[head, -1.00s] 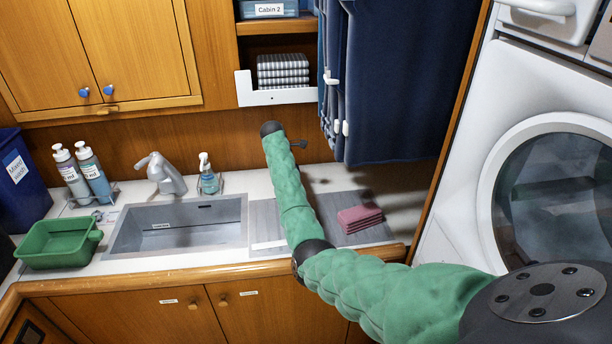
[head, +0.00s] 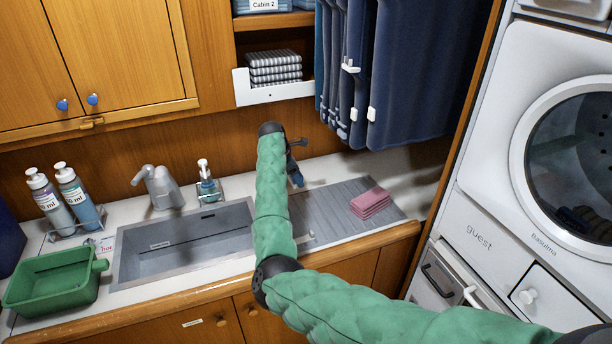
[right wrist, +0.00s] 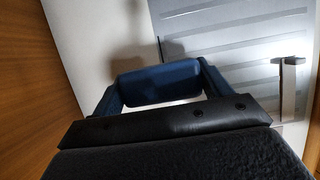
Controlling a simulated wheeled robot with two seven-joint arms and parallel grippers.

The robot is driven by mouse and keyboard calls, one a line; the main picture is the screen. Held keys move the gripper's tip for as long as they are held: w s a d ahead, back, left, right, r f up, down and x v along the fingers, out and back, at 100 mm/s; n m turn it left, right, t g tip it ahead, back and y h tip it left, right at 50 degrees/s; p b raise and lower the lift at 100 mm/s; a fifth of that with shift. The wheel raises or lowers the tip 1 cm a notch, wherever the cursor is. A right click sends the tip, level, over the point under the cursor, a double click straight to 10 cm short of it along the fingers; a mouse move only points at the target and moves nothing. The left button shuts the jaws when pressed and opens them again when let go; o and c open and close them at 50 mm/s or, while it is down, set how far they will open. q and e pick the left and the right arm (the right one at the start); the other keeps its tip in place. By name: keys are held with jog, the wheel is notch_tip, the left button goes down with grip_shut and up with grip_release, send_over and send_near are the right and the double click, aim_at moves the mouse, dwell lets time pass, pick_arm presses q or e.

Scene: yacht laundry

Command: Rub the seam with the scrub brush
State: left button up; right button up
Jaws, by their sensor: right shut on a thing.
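My right arm's green sleeve reaches over the worktop, and my right gripper (head: 295,158) is low near the back wall, partly behind its own wrist. In the right wrist view its jaws are shut on a dark blue, bar-shaped thing (right wrist: 158,82), seemingly the scrub brush (head: 296,177). Its bristles are hidden. It is over the pale strip of worktop (right wrist: 185,30) between the wooden back wall (right wrist: 35,80) and the ridged grey drainboard (head: 345,215). I cannot tell whether it touches the worktop, or which joint is the seam. My left gripper is not in view.
Pink folded cloths (head: 370,202) lie on the drainboard. The sink (head: 185,245), tap (head: 160,187), soap bottle (head: 206,180) and green tub (head: 55,280) are left. Dark blue garments (head: 395,80) hang above right. The washing machine (head: 520,165) stands at the right.

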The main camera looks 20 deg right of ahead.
aim_at(295, 195)
jog(key=shift+r+p, duration=0.15)
jog(key=shift+p, duration=0.55)
jog(key=shift+f, duration=2.4)
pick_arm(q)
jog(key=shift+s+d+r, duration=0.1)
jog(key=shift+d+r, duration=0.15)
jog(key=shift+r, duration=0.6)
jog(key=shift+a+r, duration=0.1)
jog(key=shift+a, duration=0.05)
pick_arm(e)
jog(key=shift+f, duration=0.75)
pick_arm(q)
jog(key=shift+p, duration=0.3)
pick_arm(e)
jog(key=shift+a, duration=0.1)
